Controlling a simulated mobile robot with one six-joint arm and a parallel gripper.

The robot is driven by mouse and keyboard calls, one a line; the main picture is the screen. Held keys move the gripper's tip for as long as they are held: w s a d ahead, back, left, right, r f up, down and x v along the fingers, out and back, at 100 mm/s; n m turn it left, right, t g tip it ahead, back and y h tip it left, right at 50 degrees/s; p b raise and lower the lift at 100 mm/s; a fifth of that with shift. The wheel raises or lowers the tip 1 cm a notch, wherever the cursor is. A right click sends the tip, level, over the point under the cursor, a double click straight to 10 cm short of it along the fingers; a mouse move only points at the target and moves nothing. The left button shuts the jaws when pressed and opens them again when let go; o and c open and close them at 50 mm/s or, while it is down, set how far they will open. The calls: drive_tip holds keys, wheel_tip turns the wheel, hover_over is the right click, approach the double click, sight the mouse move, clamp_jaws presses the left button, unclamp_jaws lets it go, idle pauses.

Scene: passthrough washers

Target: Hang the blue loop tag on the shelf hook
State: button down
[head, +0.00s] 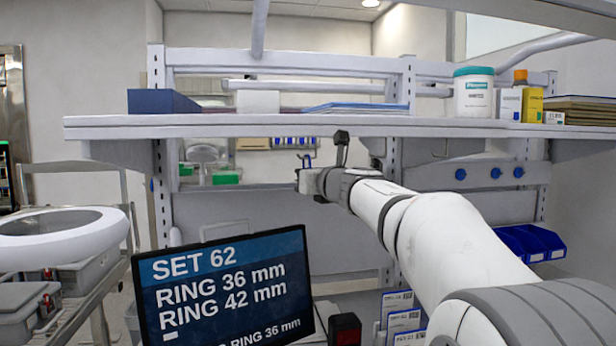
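My arm reaches from the lower right toward the shelf, and my gripper (302,172) is at its far end, just below the shelf's front edge. The gripper is small and seen mostly from behind, so its fingers cannot be told apart. A tiny dark-blue shape (305,158) shows at the gripper's tip. It may be the blue loop tag, but it is too small to be sure, and I cannot tell whether it is held. The shelf (230,127) is a long pale board. No shelf hook can be made out clearly.
A monitor (225,290) reading SET 62 stands at lower left. A white tub (473,92), small boxes and a blue box (160,101) stand on the shelf. Blue knobs (495,173) and blue bins (530,243) are at right. A round white lamp-like ring (60,245) is at left.

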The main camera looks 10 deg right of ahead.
drive_tip(key=c, duration=0.9)
unclamp_jaws()
drive_tip(key=s+f+b, duration=0.1)
drive_tip(key=s+b, duration=0.1)
drive_tip(key=s, duration=0.7)
idle(1.5)
